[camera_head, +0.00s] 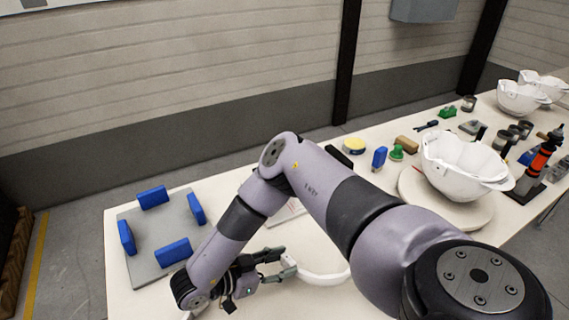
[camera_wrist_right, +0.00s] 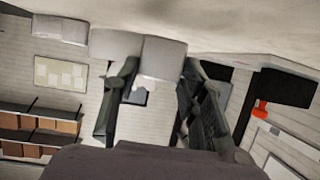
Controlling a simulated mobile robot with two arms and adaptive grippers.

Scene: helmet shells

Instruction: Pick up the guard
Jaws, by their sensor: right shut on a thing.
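The guard (camera_head: 322,279) looks like a white curved band at the front of the table in the head view. It is partly hidden behind my right arm. My right gripper (camera_head: 279,264) is at the left end of the band and is shut on it, near a pale grey end piece. In the right wrist view, the dark fingers of the right gripper (camera_wrist_right: 160,78) stand on either side of pale grey blocks and a small white patch. I cannot tell there which part is the guard. My left gripper is not in view.
A grey tray (camera_head: 146,272) with several blue blocks is at the table's left. A white helmet shell (camera_head: 458,167) sits on a round board (camera_head: 412,190) at the right. Small tools and jars line the back, with more shells (camera_head: 520,97) beyond. My arm crosses the middle.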

